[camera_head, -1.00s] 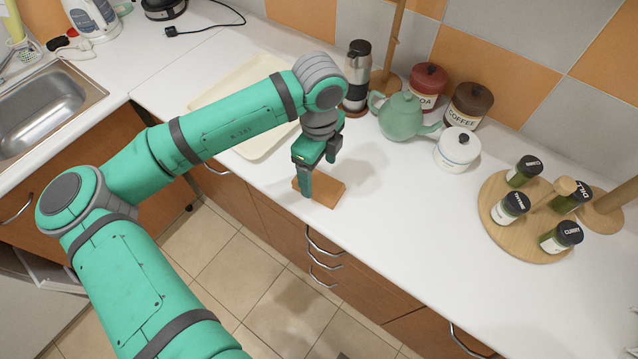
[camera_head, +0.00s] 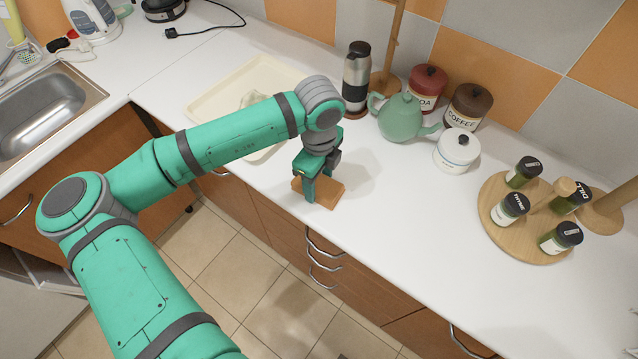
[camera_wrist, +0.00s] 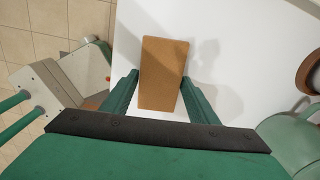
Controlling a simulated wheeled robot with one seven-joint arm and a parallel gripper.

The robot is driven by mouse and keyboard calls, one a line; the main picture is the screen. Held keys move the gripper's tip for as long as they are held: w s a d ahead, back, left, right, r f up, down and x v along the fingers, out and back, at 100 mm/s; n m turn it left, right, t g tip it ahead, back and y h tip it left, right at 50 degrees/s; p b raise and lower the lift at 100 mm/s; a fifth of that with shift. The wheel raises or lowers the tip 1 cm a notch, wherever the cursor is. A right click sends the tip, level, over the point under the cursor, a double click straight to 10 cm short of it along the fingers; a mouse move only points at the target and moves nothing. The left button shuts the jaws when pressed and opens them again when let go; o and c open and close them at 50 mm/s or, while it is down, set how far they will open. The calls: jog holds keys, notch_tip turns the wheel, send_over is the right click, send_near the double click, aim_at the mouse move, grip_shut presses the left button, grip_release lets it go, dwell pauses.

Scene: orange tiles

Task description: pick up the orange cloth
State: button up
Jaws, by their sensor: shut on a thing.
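The orange cloth (camera_head: 326,191) is a flat, folded, brown-orange rectangle at the front edge of the white counter. My gripper (camera_head: 315,188) is over it, pointing down, with its fingers at the cloth. In the wrist view the cloth (camera_wrist: 162,75) lies between the two green fingers of my gripper (camera_wrist: 160,85), one along each long side. The gripper is shut on the cloth. The cloth appears to be at counter level; I cannot tell whether it is clear of the surface.
A cream tray (camera_head: 205,107) lies left behind my arm. A steel flask (camera_head: 356,80), green teapot (camera_head: 401,116) and white canister (camera_head: 457,149) stand behind the cloth. A round wooden spice rack (camera_head: 527,240) is at right. Counter between them is clear.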

aim_at(319, 184)
jog(key=shift+r, duration=0.5)
notch_tip(319, 184, up, 2)
jog(key=shift+r, duration=0.1)
jog(key=s+a+r, duration=0.3)
jog(key=s+r, duration=0.7)
jog(key=s, duration=0.3)
jog(key=shift+s, duration=0.35)
jog(key=shift+f, duration=0.1)
